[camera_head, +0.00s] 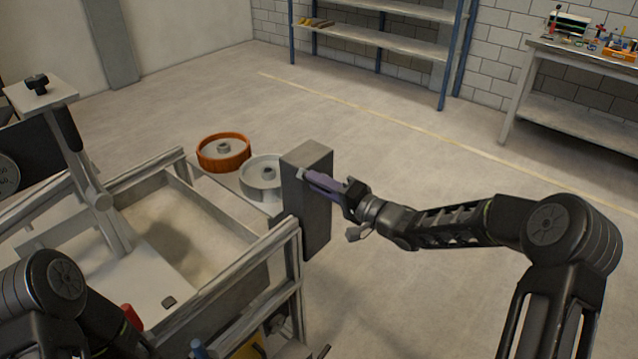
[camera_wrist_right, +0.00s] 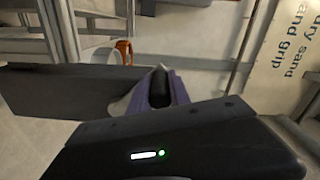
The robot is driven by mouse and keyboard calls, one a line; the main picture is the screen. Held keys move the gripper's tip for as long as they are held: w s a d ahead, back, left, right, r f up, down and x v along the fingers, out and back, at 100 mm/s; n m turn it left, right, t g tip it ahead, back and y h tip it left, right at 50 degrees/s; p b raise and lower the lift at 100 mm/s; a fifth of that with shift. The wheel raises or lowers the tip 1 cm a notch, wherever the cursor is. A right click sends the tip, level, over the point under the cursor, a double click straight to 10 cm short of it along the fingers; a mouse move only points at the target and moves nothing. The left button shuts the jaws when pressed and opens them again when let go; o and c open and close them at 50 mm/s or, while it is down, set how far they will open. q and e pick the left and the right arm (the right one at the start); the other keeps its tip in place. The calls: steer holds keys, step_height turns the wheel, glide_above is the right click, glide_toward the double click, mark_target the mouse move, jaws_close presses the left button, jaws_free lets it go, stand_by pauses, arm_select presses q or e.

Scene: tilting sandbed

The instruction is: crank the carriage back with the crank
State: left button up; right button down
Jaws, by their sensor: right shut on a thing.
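The sandbed frame (camera_head: 262,245) fills the lower left of the head view. An upright post with a slanting arm (camera_head: 90,185), seemingly part of the carriage, stands over its left side. A tall dark grey box (camera_head: 317,225) stands at the frame's far right corner. My right gripper (camera_head: 318,183) is beside this box, its purple fingers shut. In the right wrist view, the fingers close around a dark upright grip (camera_wrist_right: 160,88), seemingly the crank's handle; the rest of the crank is hidden. My left arm shows at the lower left, but its gripper is out of sight.
A red handle (camera_head: 131,317) and a blue one (camera_head: 198,349) are at the near side. Shelves (camera_head: 385,38) and a workbench (camera_head: 585,62) stand far back. The floor between is clear.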

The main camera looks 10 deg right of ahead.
steer(key=shift+r, duration=0.1)
steer(key=c, duration=1.2)
jaws_free()
steer(key=shift+s+d, duration=0.1)
steer(key=b+v, duration=0.1)
steer(key=v, duration=0.6)
steer(key=shift+s+b, duration=0.25)
steer(key=shift+b, duration=0.1)
steer(key=shift+d, duration=0.1)
